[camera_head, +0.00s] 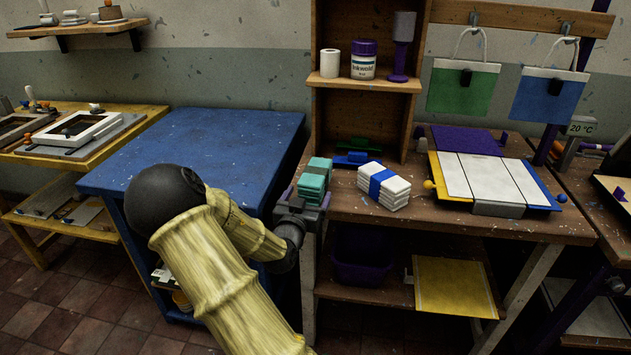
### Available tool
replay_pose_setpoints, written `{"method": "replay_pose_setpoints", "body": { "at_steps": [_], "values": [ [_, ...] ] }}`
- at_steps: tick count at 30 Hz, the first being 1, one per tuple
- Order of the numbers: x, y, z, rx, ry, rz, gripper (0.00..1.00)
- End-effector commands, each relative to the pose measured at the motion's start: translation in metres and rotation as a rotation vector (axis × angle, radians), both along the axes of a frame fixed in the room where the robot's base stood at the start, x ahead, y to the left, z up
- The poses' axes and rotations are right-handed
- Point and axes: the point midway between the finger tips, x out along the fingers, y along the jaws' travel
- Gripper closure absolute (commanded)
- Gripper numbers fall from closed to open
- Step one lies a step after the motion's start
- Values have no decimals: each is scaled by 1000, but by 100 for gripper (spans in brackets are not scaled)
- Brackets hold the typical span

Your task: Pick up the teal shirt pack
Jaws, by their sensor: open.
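The teal shirt pack (314,176) is a stack of folded teal cloth with a paler band. It sits at the left front corner of the brown workbench (440,222). My gripper (304,196) is open at the near side of the pack, close against it in the picture. Its dark jaws cover the pack's lower front. I cannot tell whether the fingers touch the pack or reach around it.
A white shirt pack with a blue band (384,185) lies just right of the teal one. Blue (356,159) and green (358,144) tools lie behind. The blue table (215,135) at left is clear.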

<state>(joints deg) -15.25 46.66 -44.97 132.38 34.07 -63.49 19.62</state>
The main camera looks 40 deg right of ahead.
Motion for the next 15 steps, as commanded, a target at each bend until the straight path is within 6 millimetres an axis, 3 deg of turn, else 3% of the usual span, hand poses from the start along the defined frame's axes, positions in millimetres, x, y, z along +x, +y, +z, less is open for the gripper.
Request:
{"method": "replay_pose_setpoints", "body": {
  "at_steps": [3,15],
  "values": [
    [6,-10,0,0,0,-2,15],
    [10,-14,0,-1,-1,0,15]
  ]
}}
